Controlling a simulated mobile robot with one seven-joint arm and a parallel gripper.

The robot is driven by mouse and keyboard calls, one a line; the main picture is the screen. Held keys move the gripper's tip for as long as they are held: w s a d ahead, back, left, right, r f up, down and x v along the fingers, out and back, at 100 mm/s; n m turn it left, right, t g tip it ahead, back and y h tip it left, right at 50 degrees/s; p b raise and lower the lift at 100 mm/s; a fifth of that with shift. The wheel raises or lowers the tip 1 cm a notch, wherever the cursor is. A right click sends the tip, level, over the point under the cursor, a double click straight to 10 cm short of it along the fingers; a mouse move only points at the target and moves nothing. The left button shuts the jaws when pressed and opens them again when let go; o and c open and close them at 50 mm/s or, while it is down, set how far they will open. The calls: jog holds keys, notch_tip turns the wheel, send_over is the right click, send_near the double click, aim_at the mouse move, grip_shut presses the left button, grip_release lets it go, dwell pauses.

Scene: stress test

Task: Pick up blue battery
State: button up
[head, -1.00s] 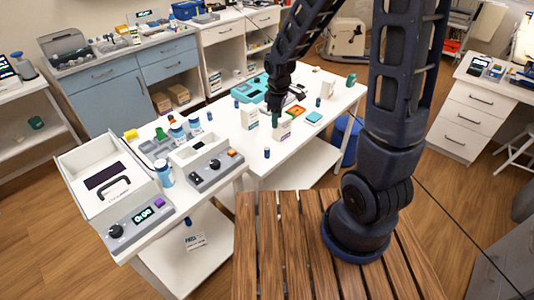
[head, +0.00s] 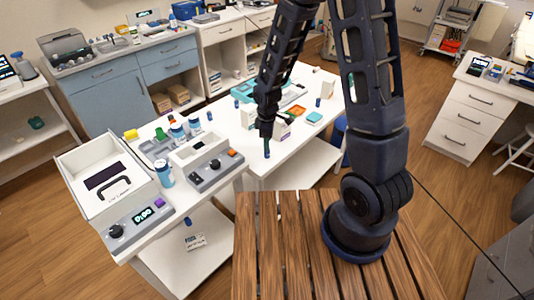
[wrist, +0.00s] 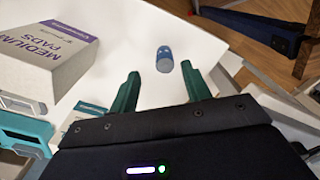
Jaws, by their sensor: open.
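A small blue battery (wrist: 165,59) stands on the white table in the wrist view, just beyond and between my fingertips, apart from both. In the head view the battery (head: 266,154) is right under my gripper (head: 266,138), near the front edge of the table. My gripper also shows in the wrist view (wrist: 160,78), with its two green fingers spread and nothing between them. Other small blue cylinders, such as one (head: 318,102) farther back on the table, look alike in the head view.
A white and purple box marked "MEDIUM PADS" (wrist: 55,50) stands left of my fingers in the wrist view. A teal device (wrist: 22,135) lies at the lower left. In the head view, a grey box with a knob (head: 215,172) stands left of my gripper.

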jog(key=f, duration=0.1)
jog(key=s+f, duration=0.1)
jog(key=f, duration=0.1)
jog(key=shift+a+f, duration=0.1)
jog(key=shift+f, duration=0.05)
jog(key=shift+w+f, duration=0.15)
jog(key=shift+f, duration=0.8)
grip_shut()
jog(key=shift+r, duration=0.1)
notch_tip(320, 180, up, 20)
